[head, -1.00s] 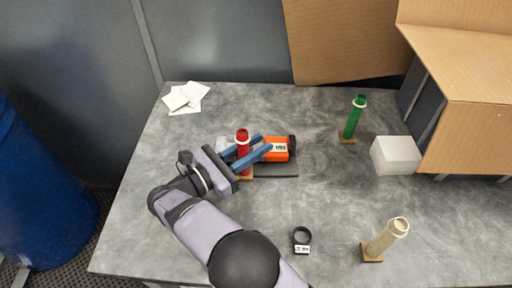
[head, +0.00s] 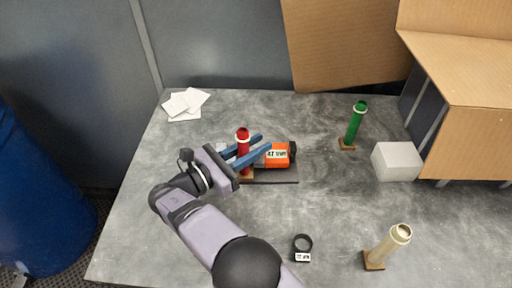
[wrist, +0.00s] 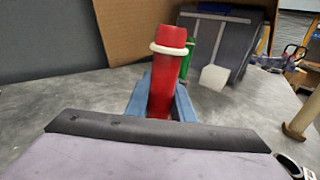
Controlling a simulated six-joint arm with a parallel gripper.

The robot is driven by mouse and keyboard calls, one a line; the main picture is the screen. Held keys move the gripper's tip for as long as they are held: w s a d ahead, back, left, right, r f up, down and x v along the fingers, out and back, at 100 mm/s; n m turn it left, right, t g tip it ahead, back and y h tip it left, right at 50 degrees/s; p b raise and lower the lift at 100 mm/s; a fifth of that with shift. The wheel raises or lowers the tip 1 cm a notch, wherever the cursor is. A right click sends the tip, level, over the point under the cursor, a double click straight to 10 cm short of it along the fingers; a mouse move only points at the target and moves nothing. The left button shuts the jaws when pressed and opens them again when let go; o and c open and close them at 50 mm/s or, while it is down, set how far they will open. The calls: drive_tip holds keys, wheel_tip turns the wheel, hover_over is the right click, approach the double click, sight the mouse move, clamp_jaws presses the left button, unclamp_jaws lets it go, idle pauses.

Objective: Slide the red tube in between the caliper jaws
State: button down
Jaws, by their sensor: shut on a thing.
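The red tube (head: 243,147), with a pale ring near its top and a small brown base, stands roughly upright between the blue fingers of my gripper (head: 265,142). The gripper is shut on it. In the wrist view, the red tube (wrist: 162,90) rises between the blue fingers and leans slightly right. The caliper (head: 278,155) has an orange body with a small display and lies on a dark plate, just right of the tube. A light grey part shows left of the tube. My fingers and the tube hide the jaws, so I cannot tell whether the tube is between them.
A green tube (head: 355,122) stands at the back right, next to a white block (head: 396,161). A cream tube (head: 388,246) stands at front right. A black ring with a label (head: 302,246) lies near the front. White papers (head: 185,104) lie at back left. The middle right is clear.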

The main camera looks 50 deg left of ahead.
drive_tip(key=shift+w+a+b, duration=0.6)
drive_tip(key=shift+w+a, duration=0.4)
drive_tip(key=shift+a, duration=0.05)
idle(0.4)
drive_tip(key=c, duration=1.5)
unclamp_jaws()
drive_tip(key=shift+o, duration=0.2)
drive_tip(key=shift+s, duration=0.15)
drive_tip(key=shift+s+a+b, duration=0.15)
drive_tip(key=shift+s+b, duration=0.35)
drive_tip(key=shift+s, duration=1.3)
drive_tip(key=shift+s+a+b, duration=0.1)
drive_tip(key=shift+s+b, duration=0.35)
drive_tip(key=shift+s, duration=1.3)
